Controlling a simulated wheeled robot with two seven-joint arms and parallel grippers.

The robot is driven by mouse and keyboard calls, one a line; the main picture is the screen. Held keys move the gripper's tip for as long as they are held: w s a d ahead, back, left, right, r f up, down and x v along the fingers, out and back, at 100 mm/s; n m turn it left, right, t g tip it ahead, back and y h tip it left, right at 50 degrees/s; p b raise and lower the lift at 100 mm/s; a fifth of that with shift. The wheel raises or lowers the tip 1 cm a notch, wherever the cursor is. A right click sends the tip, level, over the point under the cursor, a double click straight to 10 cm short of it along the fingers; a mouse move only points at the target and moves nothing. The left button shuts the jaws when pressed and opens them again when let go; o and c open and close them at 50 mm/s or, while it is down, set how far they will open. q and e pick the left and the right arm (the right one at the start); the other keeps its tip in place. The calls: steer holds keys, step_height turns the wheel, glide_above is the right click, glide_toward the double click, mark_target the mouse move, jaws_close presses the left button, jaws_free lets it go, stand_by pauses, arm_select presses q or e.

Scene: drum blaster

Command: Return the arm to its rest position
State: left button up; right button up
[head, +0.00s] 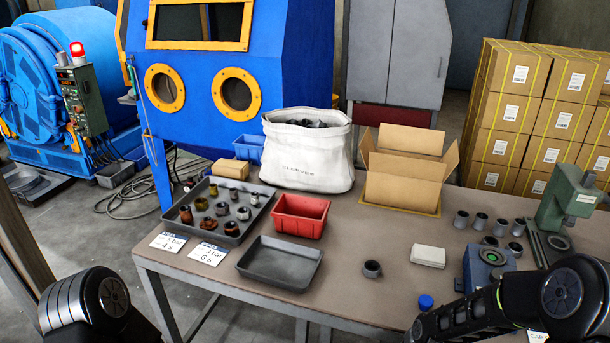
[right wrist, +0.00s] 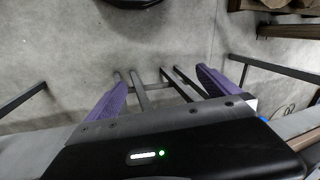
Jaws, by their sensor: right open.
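My right arm (head: 500,310) comes in at the lower right of the head view, in front of the table's right end; its gripper is hidden or out of frame there. In the right wrist view my right gripper (right wrist: 160,78) shows two purple fingers spread apart with nothing between them. Beyond the fingers are grey concrete floor and several thin bars. My left arm (head: 88,302) shows only as a black joint at the lower left of the head view; its gripper is not in view.
The table (head: 330,295) holds a dark parts tray (head: 182,232), an empty tray (head: 300,285), a red bin (head: 318,232), a white sack (head: 310,170), an open carton (head: 405,185), a loose grey ring (head: 372,269) and a blue cap (head: 426,302). The green press (head: 565,203) stands near my right arm.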

steer(key=s+a+f, duration=0.4)
steer(key=s+a, duration=0.1)
steer(key=s, duration=0.3)
steer(key=s+a+f+y, duration=0.1)
steer(key=s+a+f, duration=0.4)
steer(key=s, duration=0.3)
steer(key=shift+s+a+f, duration=0.2)
steer(key=shift+a+f, duration=0.1)
steer(key=shift+a, duration=0.25)
